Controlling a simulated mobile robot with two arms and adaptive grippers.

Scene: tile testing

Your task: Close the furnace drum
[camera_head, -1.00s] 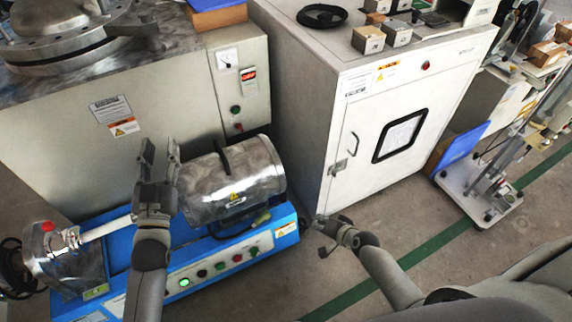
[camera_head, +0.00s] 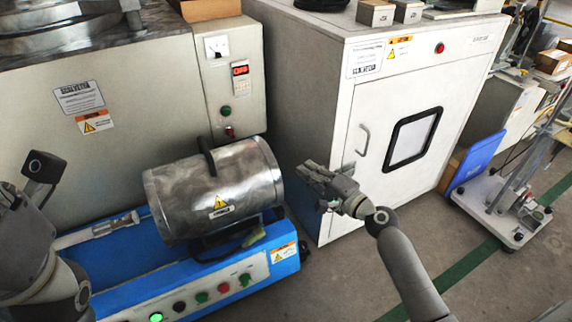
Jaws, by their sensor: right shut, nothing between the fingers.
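The furnace drum (camera_head: 228,190) is a brushed metal cylinder lying on a blue base (camera_head: 135,262). Its dark handle (camera_head: 207,158) is at the upper side, and its curved shell looks down over the body. I cannot tell whether it is latched. My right gripper (camera_head: 312,176) is shut and empty, just right of the drum's right end and apart from it, in front of the white cabinet. My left gripper (camera_head: 26,182) is at the left edge, partly cut off, with its fingers apart and nothing seen between them. It is clear of the drum.
The white cabinet (camera_head: 335,110) with a windowed door stands behind my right gripper. A large grey metal unit (camera_head: 150,110) with a meter and buttons stands behind the drum. The base has a row of buttons at the front. Floor (camera_head: 345,270) is open at the front right.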

